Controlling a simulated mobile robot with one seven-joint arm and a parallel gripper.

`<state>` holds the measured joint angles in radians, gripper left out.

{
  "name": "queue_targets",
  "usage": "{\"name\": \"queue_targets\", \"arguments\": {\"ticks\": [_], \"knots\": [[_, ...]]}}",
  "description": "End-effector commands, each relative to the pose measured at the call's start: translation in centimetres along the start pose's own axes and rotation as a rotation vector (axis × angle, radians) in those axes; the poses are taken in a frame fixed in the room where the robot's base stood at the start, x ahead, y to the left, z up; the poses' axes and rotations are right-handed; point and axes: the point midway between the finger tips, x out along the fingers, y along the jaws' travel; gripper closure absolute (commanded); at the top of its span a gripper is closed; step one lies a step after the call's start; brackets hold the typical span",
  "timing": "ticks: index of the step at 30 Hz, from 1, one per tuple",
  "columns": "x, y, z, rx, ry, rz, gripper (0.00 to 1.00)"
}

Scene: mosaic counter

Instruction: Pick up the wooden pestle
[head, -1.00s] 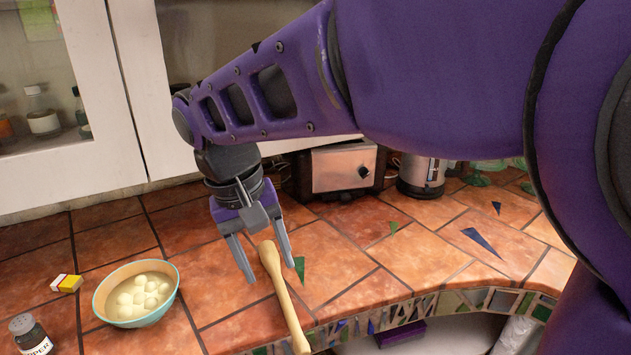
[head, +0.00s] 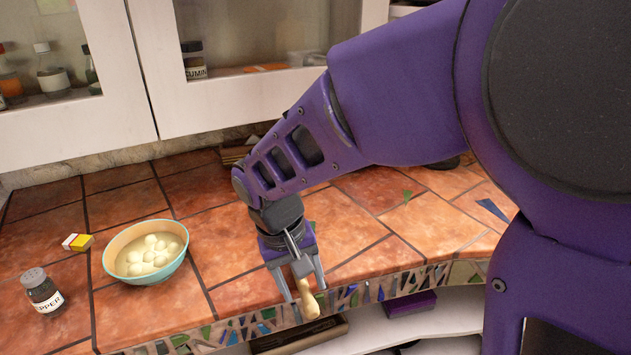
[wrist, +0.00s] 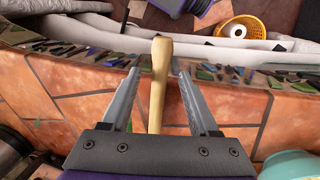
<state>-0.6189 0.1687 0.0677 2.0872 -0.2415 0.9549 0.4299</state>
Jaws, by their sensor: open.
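The wooden pestle (head: 309,304) lies at the counter's front edge, with its near end sticking out past the mosaic trim. My gripper (head: 307,293) is open above it, fingers pointing down on either side; the gripper hides most of its length. In the wrist view the pestle (wrist: 160,82) runs lengthwise between the two open fingers (wrist: 158,72). A gap shows on both sides, wider on the right near the palm. I cannot tell how far the fingertips reach down beside it.
A teal-rimmed bowl (head: 113,271) of pale round pieces stands to the left on the tiled counter (head: 235,285). Below the edge is a shelf with a purple object (head: 411,305).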

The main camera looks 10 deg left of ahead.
Motion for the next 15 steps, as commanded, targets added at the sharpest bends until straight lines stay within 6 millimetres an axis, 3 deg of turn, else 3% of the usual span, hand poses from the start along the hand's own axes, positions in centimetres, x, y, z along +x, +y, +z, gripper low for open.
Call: {"name": "queue_targets", "arguments": {"ticks": [3, 10, 15], "knots": [[1.03, -0.02, 0.02, -0.001, 0.0, 0.0, 0.39], [1.08, -0.01, -0.01, -0.001, 0.0, 0.0, 0.39], [1.06, -0.01, -0.01, 0.0, 0.0, 0.0, 0.68]]}}
